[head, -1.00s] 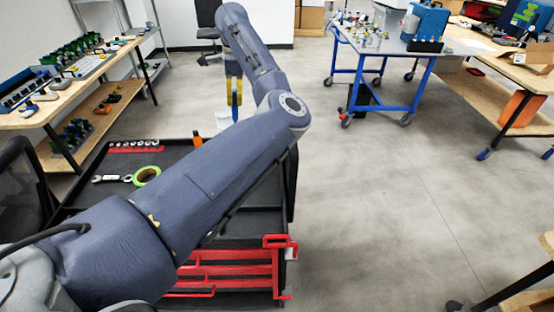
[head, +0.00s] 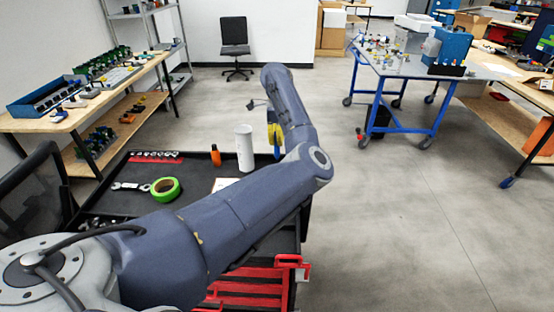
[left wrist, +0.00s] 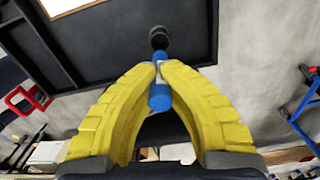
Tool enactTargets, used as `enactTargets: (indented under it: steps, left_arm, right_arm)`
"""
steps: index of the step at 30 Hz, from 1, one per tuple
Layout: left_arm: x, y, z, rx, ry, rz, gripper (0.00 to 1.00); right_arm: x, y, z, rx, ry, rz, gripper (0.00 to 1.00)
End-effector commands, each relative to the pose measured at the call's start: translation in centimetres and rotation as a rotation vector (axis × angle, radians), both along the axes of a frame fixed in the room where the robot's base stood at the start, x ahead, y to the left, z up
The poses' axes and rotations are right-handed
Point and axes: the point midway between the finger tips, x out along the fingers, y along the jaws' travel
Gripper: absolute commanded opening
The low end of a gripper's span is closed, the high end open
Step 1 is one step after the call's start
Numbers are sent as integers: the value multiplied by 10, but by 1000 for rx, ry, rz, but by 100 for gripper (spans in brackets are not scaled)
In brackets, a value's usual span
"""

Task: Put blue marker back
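My left gripper (head: 274,132) has yellow fingers and is shut on the blue marker (left wrist: 160,95). In the head view the blue marker (head: 277,150) points down below the fingers, just right of a white cylinder (head: 245,148), over the far right part of the black cart top (head: 118,205). In the left wrist view the fingertips (left wrist: 160,68) close on the marker from both sides. A small dark round piece (left wrist: 159,38) shows beyond its end; I cannot tell whether they touch. My right gripper is in neither view.
An orange marker-like item (head: 215,155) stands left of the white cylinder. A green tape roll (head: 165,189), a wrench (head: 130,186) and a red socket rail (head: 155,158) lie on the cart. Red racks (head: 250,288) are at its near side. A blue-framed table (head: 420,68) stands farther right.

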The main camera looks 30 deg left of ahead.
Motion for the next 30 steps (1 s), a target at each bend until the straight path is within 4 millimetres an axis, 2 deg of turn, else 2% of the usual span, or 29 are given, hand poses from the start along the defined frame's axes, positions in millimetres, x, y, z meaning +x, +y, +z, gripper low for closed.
enactTargets:
  steps: [1,4,14,21,30]
  left_arm:
    - [-1,1,-11,2,3,-2,0]
    - [-1,1,-25,2,3,-1,0]
    - [0,1,-45,2,2,0,0]
    - [0,0,-74,1,1,-1,0]
    - [0,0,-84,1,-1,0,0]
  right_arm:
    - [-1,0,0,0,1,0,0]
    - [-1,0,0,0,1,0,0]
    - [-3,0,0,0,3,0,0]
    - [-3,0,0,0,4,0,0]
    - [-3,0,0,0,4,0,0]
